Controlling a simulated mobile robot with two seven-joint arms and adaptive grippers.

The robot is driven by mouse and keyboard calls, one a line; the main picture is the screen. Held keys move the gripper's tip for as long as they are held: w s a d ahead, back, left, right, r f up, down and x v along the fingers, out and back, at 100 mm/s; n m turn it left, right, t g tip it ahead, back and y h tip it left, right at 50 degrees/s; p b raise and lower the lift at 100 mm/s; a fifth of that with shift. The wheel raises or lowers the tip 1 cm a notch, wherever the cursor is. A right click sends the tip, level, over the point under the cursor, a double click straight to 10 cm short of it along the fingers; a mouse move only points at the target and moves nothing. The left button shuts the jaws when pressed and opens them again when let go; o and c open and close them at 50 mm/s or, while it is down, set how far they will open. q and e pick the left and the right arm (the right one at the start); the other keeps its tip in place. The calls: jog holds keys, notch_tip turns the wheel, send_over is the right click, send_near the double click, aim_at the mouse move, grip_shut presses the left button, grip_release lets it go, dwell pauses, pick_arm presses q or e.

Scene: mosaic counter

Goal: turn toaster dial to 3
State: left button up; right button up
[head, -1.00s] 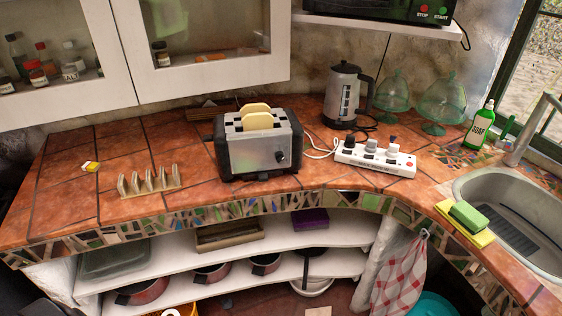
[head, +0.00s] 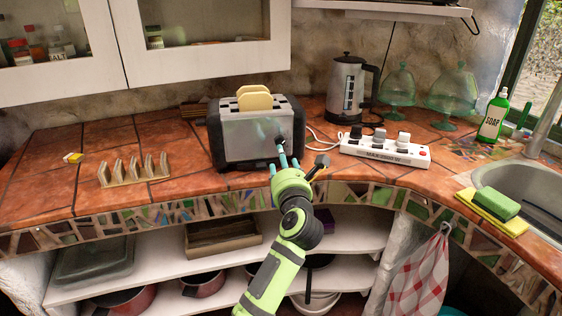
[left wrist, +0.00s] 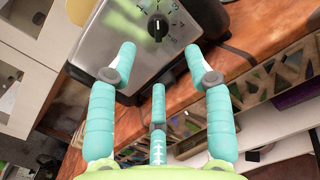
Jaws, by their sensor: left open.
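The silver and black toaster (head: 240,140) stands on the tiled counter with two bread slices (head: 255,101) in its top. Its front is close in the left wrist view (left wrist: 120,50). The black dial (left wrist: 158,27) there has a pale pointer mark, roughly vertical in that view. My left gripper (head: 284,160) is in front of the toaster's lower right face. In the wrist view its teal fingers (left wrist: 159,55) are spread apart and empty, with the dial just beyond the fingertips. My right gripper is not in view.
A white power strip (head: 385,151) and a kettle (head: 347,90) stand right of the toaster. A wooden toast rack (head: 134,172) is at the left. The mosaic counter edge (head: 150,217) lies below the toaster. Counter between rack and toaster is clear.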

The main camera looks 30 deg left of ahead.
aim_at(280, 142)
pick_arm(q)
jog(key=shift+n, duration=0.6)
jog(key=shift+r+x, duration=0.25)
jog(key=shift+x, duration=1.5)
jog(key=shift+r+x, duration=0.2)
jog(key=shift+x, duration=1.55)
jog(key=shift+d, duration=0.15)
grip_shut()
